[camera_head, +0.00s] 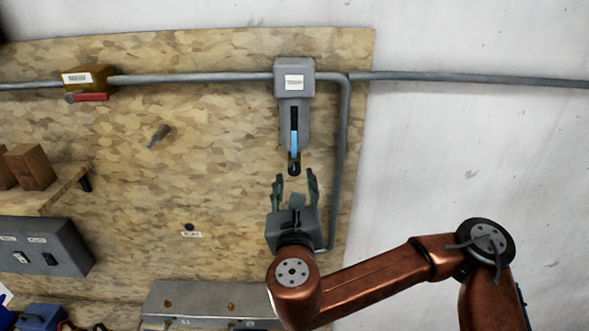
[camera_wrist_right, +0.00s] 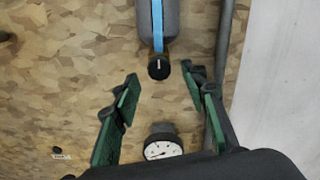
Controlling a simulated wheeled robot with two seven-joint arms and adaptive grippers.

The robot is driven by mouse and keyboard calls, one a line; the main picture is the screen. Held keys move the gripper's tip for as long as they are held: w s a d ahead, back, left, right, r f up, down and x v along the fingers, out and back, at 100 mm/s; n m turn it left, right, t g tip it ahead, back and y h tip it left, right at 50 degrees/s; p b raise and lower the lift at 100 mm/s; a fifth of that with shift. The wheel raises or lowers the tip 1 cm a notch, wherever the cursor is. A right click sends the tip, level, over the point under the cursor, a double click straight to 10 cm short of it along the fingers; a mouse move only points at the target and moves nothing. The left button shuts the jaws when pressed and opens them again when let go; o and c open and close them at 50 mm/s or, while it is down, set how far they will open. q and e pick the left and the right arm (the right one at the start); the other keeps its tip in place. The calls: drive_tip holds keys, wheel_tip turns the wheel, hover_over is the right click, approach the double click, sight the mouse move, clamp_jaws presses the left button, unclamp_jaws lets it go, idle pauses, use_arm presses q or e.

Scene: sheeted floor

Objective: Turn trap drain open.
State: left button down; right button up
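The trap (camera_head: 305,125) is a grey body with a blue sight strip, hanging under a labelled grey box on the pipe. Its drain is a black knob (camera_head: 294,168) at the bottom end. In the right wrist view the knob (camera_wrist_right: 159,69) has a white mark pointing along the trap's length. My right gripper (camera_head: 295,177) is open and empty just below the knob. In the right wrist view its green-padded fingers (camera_wrist_right: 160,75) stand left and right of the knob, with gaps on both sides. My left gripper is not in view.
A grey pipe (camera_head: 345,130) runs down close to the right of the trap. A round gauge (camera_wrist_right: 163,150) shows between my fingers' bases. A red-handled valve (camera_head: 92,97) is far left on the board. A shelf with wooden blocks (camera_head: 30,167) and a grey switch box (camera_head: 45,245) are lower left.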

sight(294, 172)
drive_tip(key=shift+w+p, duration=0.4)
drive_tip(key=shift+w, duration=1.2)
clamp_jaws()
